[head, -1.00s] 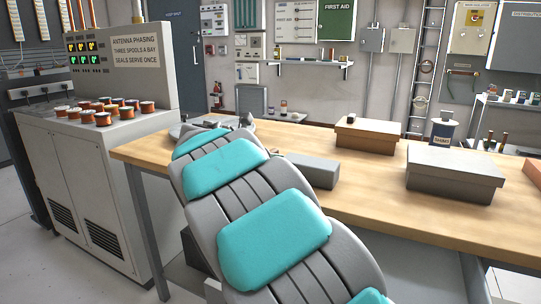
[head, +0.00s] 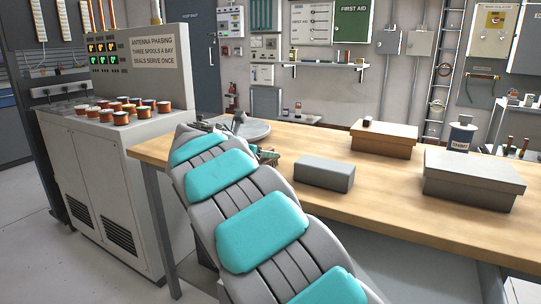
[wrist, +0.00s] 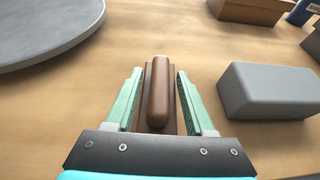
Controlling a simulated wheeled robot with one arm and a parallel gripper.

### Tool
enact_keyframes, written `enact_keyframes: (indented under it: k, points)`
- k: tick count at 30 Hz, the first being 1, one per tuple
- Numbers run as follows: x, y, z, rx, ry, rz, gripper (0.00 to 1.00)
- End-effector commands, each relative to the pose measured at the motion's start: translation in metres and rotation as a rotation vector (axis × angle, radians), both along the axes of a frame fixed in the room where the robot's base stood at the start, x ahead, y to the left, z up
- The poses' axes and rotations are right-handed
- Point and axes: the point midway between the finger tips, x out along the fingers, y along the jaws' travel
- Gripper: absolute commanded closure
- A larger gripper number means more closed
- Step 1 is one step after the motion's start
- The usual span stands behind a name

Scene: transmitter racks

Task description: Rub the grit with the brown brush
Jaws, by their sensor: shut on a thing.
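My gripper (wrist: 158,78) has its two green fingers on either side of the brown brush (wrist: 160,100) and is shut on it. The brush's long rounded brown handle points up out of a darker brown body, over the wooden table. In the head view my gripper (head: 264,156) shows only in part behind my arm, above the table near the grey round plate (head: 252,131). The plate also shows at the upper left of the wrist view (wrist: 40,45), apart from the brush. I cannot make out any grit on the visible part of the plate.
A grey block (head: 323,175) lies on the wooden table (head: 385,205), right of my gripper. A spool cabinet (head: 100,190) stands left.

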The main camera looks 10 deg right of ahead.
Motion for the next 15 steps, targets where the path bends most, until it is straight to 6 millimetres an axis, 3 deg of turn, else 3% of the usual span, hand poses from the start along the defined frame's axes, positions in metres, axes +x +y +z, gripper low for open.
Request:
enact_keyframes:
  k: [15]
  points:
    - [0.017, 0.023, -0.001, 0.001, 0.002, 0.001, 1.00]
